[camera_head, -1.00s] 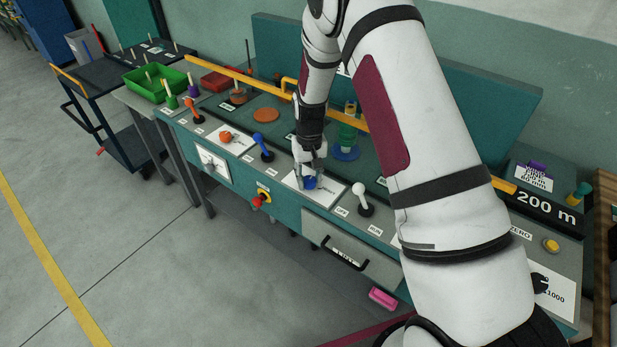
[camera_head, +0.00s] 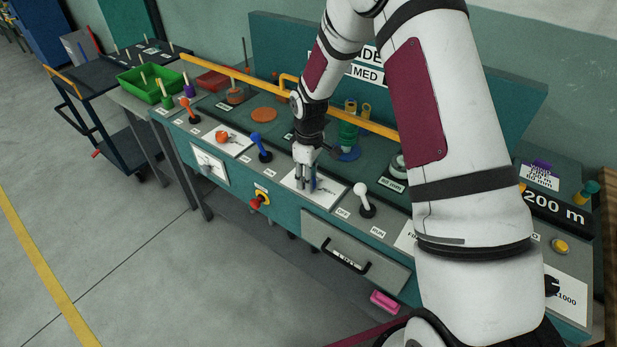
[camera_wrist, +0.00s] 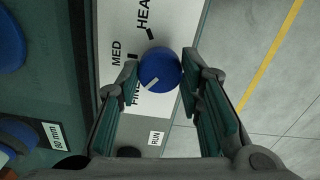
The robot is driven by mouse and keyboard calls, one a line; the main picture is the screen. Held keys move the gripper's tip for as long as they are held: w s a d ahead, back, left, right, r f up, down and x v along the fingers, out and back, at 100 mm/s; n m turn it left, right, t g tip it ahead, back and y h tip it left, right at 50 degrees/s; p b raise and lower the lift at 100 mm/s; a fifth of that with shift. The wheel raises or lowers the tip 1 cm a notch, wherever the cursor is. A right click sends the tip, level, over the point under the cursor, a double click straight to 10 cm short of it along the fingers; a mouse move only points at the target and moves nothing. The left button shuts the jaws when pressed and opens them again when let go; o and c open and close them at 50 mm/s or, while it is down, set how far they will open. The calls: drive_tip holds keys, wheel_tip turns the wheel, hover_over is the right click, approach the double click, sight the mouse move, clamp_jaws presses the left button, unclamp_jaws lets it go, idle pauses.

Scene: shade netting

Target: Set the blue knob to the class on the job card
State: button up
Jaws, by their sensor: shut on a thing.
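The blue knob (camera_wrist: 160,66) sits on a white dial plate (camera_wrist: 133,22) in the wrist view. Its white pointer line slants to the lower left, toward the FINE label. MED and HEA(...) labels stand further up the plate. My gripper (camera_wrist: 159,74) is shut on the knob, one finger on each side. In the head view my gripper (camera_head: 307,186) points down over the dial plate (camera_head: 327,197) and hides most of the knob. A white card (camera_head: 365,73) on the back board reads MED; the line above it is partly hidden by my arm.
A white-handled lever (camera_head: 362,192) stands right of the dial, a blue lever (camera_head: 259,145) and an orange knob (camera_head: 222,137) to its left. A drawer (camera_head: 355,250) is below. A green spool (camera_head: 348,137) and a yellow rail (camera_head: 235,76) are behind.

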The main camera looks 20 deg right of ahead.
drive_tip(key=shift+n, duration=0.6)
drive_tip(key=o, duration=1.2)
drive_tip(key=shift+c, duration=0.2)
wheel_tip(320, 180, up, 12)
